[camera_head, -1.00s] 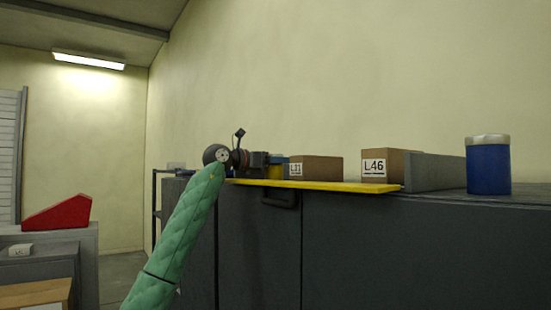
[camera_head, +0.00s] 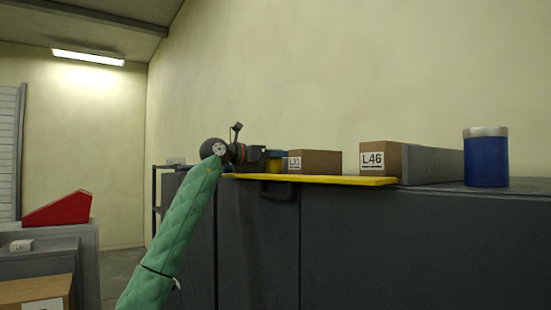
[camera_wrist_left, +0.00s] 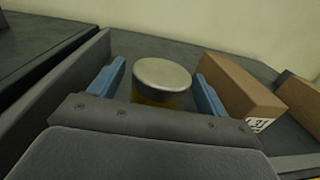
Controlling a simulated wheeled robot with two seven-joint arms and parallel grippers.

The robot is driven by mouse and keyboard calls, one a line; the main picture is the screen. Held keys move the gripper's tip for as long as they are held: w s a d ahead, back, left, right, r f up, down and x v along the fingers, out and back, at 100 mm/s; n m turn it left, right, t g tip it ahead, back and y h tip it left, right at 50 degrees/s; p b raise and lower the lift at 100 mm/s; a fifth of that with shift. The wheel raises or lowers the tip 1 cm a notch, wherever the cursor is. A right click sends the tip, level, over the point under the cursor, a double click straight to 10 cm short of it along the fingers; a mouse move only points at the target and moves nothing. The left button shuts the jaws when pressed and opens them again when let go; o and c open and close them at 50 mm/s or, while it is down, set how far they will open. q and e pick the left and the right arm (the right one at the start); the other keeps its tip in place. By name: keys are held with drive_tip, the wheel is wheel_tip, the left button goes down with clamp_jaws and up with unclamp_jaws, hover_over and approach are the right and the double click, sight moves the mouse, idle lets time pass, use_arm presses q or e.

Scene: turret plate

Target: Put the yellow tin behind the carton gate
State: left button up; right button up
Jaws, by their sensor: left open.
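The yellow tin (camera_head: 273,166) stands on the grey cabinet top, mostly hidden by my gripper in the head view. The left wrist view shows its silver lid (camera_wrist_left: 162,74) and a little of its yellow side. My left gripper (camera_head: 281,155) is open, its two blue fingers (camera_wrist_left: 158,88) on either side of the tin with gaps visible. Two brown cartons form the gate: one (camera_head: 318,162) just right of the tin, and one labelled L46 (camera_head: 381,158) further right, with a gap between them. My right gripper is not in view.
A yellow strip (camera_head: 330,180) runs along the cabinet's front edge. A grey block (camera_head: 433,164) adjoins the L46 carton, and a blue tin (camera_head: 487,161) stands at the right. In the wrist view, a low grey wall (camera_wrist_left: 70,82) lies left of my fingers.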

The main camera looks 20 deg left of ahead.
use_arm(q)
drive_tip(key=b+v, duration=0.1)
drive_tip(key=v, duration=0.1)
drive_tip(key=b+v, duration=0.1)
drive_tip(key=v, duration=0.1)
drive_tip(key=b+v, duration=0.1)
drive_tip(key=v, duration=0.1)
drive_tip(key=shift+a+f, duration=0.1)
drive_tip(key=shift+f, duration=0.15)
drive_tip(key=b+v, duration=0.2)
drive_tip(key=v, duration=0.2)
drive_tip(key=shift+s+a+r+b, duration=0.2)
drive_tip(key=shift+s+a+b, duration=0.15)
drive_tip(key=shift+s, duration=0.15)
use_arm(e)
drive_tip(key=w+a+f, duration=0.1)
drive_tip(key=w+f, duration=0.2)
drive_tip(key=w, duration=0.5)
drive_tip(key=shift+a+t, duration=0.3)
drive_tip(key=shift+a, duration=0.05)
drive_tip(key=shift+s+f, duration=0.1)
